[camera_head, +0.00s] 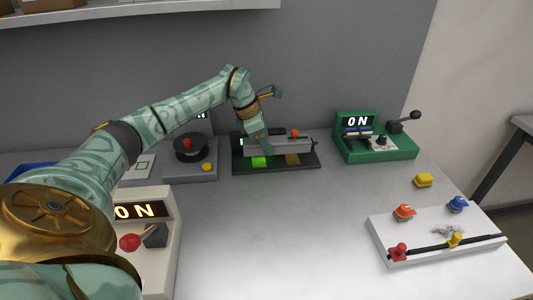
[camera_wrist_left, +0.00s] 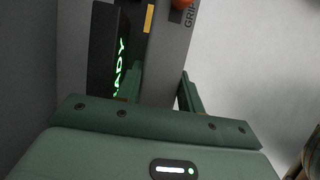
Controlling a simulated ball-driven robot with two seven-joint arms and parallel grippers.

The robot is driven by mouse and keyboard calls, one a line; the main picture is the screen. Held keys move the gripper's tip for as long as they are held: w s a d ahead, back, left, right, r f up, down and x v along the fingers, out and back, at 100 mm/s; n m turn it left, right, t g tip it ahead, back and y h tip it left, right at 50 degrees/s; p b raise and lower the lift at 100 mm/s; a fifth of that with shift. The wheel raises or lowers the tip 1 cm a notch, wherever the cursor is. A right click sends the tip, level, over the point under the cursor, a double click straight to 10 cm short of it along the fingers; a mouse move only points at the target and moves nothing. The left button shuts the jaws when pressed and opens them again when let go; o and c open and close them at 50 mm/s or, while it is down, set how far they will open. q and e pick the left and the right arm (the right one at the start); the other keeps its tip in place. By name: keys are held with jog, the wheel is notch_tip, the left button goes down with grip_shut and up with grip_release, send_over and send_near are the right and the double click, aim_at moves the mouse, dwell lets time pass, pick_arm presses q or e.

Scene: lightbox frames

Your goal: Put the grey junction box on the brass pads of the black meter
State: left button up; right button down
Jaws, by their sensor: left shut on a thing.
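The grey junction box (camera_head: 278,146) is a long grey bar with an orange-red knob near its right end. My left gripper (camera_head: 259,142) comes down on its left part and is shut on it. In the left wrist view the box (camera_wrist_left: 170,60) lies between the two green fingers (camera_wrist_left: 160,88), with part of a "GRIP" label showing. The black meter (camera_head: 240,168) is under the box. A brass pad (camera_head: 292,159) and a bright green patch (camera_head: 259,161) show in front of it. I cannot tell whether the box touches the pads. My right gripper is out of view.
A grey unit with a black dial (camera_head: 190,172) stands left of the meter, and a green unit reading "ON" (camera_head: 375,152) stands right. A white slotted board (camera_head: 400,250) with coloured knobs and a yellow block (camera_head: 423,180) are at right. The table's middle is clear.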

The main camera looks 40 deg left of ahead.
pick_arm(q)
jog(key=f, duration=0.1)
jog(key=f+b, duration=0.1)
jog(key=f, duration=0.2)
jog(key=shift+w+a, duration=0.1)
jog(key=shift+a, duration=0.15)
jog(key=shift+r, duration=0.1)
jog(key=o, duration=0.8)
jog(key=p+v, duration=0.3)
jog(key=v, duration=0.8)
jog(key=shift+r, duration=0.25)
jog(key=shift+a+r, duration=0.15)
jog(key=shift+r, duration=0.15)
